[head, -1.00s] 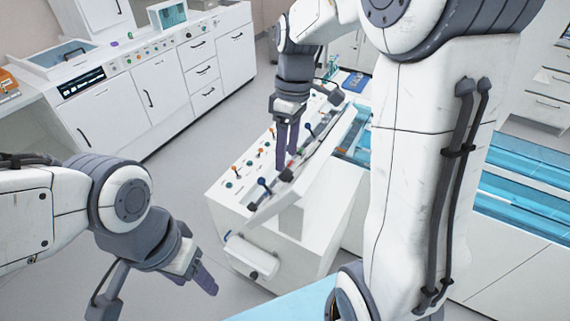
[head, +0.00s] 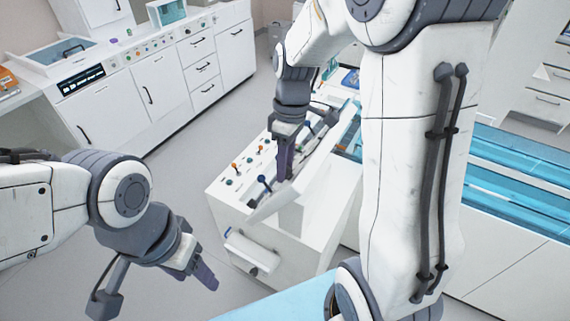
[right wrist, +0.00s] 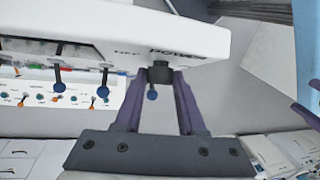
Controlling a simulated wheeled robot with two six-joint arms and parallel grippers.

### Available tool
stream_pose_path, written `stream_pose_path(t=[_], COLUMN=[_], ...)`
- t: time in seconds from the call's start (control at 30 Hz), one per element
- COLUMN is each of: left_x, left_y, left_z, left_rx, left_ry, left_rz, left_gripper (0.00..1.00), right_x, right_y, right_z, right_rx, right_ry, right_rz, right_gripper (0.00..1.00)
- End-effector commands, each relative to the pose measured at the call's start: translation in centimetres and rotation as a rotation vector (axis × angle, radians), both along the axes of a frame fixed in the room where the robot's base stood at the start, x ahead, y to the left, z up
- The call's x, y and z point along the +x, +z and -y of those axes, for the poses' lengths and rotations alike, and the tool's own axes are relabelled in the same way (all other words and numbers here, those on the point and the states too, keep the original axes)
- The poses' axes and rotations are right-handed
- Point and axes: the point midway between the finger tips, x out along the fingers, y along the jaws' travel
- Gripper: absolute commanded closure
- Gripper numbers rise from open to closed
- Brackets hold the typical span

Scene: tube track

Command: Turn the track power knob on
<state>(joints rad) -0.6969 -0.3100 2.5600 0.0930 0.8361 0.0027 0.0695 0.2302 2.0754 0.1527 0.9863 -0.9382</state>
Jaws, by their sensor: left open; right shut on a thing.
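The dark track power knob (right wrist: 159,73) shows in the right wrist view below the white panel edge, beside lettering that appears to read "power". My right gripper (right wrist: 160,77) has its purple fingers on either side of the knob and is shut on it. In the head view, my right gripper (head: 284,176) reaches down to the raised strip of the white console (head: 300,250), and its fingers hide the knob. My left gripper (head: 207,279) is open and empty at lower left, apart from the console.
Levers with blue and orange balls, such as a blue-ended one (head: 262,179), stand on the console near my right gripper. A white counter with drawers (head: 160,85) runs along the back left. Grey floor (head: 180,175) lies clear between.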

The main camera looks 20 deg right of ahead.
Motion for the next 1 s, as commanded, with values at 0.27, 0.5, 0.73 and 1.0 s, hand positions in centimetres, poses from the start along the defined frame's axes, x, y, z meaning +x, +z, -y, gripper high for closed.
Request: stream_pose_path(t=[0.27, 0.5, 0.73, 1.0], left_x=[0.0, 0.0, 0.0, 0.0], left_y=[-0.5, -1.6, -3.8, -7.8], left_z=[0.0, 0.0, 0.0, 0.0], left_rx=[0.0, 0.0, 0.0, 0.0], left_ry=[0.0, -0.001, -0.002, -0.003], left_rz=[0.0, 0.0, 0.0, 0.0], left_gripper=[0.41, 0.41, 0.41, 0.41], right_x=[-0.1, -0.3, -0.4, -0.5], right_y=[0.0, -0.1, -0.4, -0.9], right_z=[-0.1, -0.4, -0.8, -1.1], right_rx=[-0.049, -0.165, -0.311, -0.486], right_ry=[-0.032, -0.113, -0.217, -0.344], right_rz=[0.041, 0.135, 0.253, 0.39], right_gripper=[1.0, 1.0, 1.0, 1.0])
